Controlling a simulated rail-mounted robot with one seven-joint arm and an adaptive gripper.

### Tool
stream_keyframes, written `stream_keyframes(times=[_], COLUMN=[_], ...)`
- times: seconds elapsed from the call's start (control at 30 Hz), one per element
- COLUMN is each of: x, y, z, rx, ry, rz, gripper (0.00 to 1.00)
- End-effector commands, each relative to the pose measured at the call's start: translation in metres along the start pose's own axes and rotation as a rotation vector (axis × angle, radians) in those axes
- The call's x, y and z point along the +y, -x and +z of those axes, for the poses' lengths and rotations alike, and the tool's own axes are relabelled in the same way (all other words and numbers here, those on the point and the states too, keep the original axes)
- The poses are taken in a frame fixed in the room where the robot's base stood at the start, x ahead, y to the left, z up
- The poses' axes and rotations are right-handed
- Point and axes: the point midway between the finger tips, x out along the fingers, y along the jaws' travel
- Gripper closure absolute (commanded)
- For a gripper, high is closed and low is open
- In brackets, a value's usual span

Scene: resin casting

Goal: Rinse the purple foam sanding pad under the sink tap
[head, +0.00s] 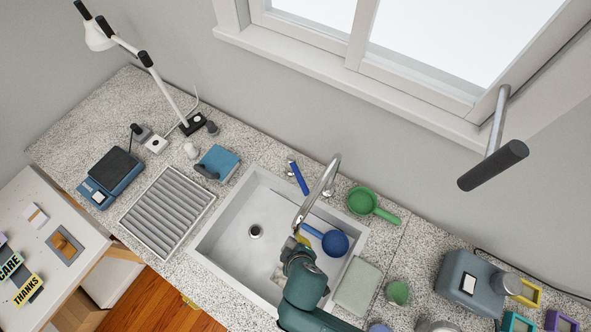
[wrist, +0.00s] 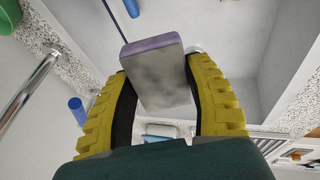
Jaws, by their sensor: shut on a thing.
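My gripper (head: 303,242) is over the sink basin (head: 222,238), just below the mouth of the curved metal tap (head: 331,172). In the wrist view its yellow fingers are shut on the purple foam sanding pad (wrist: 153,43), a block with a purple edge and a mottled grey face. The pad sits between the fingers and sticks out past them, slightly tilted. In the head view the arm and gripper hide most of the pad. The tap's metal pipe also shows at the left of the wrist view (wrist: 30,83). I see no running water.
A blue scoop (head: 335,243) lies in the sink's right part, close to my gripper. A green scoop (head: 361,201) and a blue-handled item (head: 300,178) lie behind the sink. The basin's left half is clear.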

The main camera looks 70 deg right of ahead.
Motion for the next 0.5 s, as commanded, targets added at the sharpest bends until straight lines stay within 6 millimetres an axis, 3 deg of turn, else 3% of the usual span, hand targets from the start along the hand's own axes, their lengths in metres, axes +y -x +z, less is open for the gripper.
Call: stream_keyframes(times=[0.3,0.5], x=[-0.001,-0.020], y=[0.001,0.012], z=[0.000,0.010], rx=[0.000,-0.001], ry=[0.001,0.007], rz=[0.000,-0.002], gripper=[0.71,0.71])
